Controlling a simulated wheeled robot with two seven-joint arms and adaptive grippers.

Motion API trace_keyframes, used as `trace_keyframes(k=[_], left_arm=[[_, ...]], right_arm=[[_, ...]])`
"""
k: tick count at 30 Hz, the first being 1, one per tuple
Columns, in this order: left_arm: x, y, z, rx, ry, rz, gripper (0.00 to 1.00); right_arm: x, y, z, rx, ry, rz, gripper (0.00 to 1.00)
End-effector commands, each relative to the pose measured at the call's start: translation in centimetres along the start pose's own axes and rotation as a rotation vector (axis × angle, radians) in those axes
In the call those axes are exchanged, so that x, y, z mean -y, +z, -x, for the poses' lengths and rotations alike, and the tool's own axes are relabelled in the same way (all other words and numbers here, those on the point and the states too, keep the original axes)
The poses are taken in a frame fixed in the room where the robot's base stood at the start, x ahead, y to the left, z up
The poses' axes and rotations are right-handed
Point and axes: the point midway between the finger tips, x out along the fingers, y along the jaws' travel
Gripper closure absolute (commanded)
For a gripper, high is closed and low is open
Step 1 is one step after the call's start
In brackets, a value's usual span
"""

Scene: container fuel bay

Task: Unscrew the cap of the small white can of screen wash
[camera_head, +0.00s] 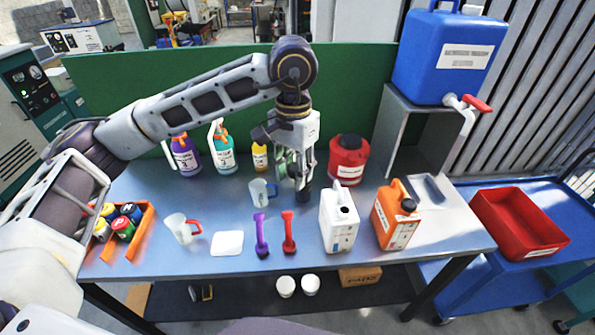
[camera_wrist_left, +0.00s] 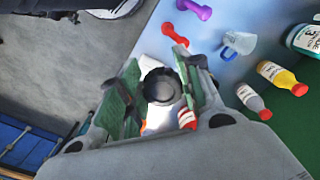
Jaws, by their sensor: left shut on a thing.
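The small white can (camera_head: 338,226) stands upright at the front right of the table, with a dark round opening showing on its top. My left gripper (camera_head: 300,186) is above the table, to the left of and behind the can. It is shut on a black cap (camera_wrist_left: 161,87), which sits between the fingers in the left wrist view. In the head view the cap (camera_head: 305,193) is a dark shape at the fingertips, apart from the can. White parts behind the cap in the wrist view are mostly hidden. My right gripper is out of view.
An orange can (camera_head: 393,222) stands right of the white can, and a red can (camera_head: 348,160) behind. A clear jug (camera_head: 261,193) stands near the gripper. A white pad (camera_head: 227,243) lies front left.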

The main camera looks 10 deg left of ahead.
Motion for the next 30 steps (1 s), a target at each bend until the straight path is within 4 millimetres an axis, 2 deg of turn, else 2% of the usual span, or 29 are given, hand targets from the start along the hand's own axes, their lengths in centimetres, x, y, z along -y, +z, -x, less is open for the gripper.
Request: trace_keyframes(k=[14,30], left_arm=[[-0.4,-0.7,0.0,0.000,0.001,0.017,0.94],[-2.9,-5.3,0.0,-0.001,0.001,0.158,0.94]], right_arm=[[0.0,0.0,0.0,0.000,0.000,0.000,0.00],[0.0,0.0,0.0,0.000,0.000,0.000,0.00]])
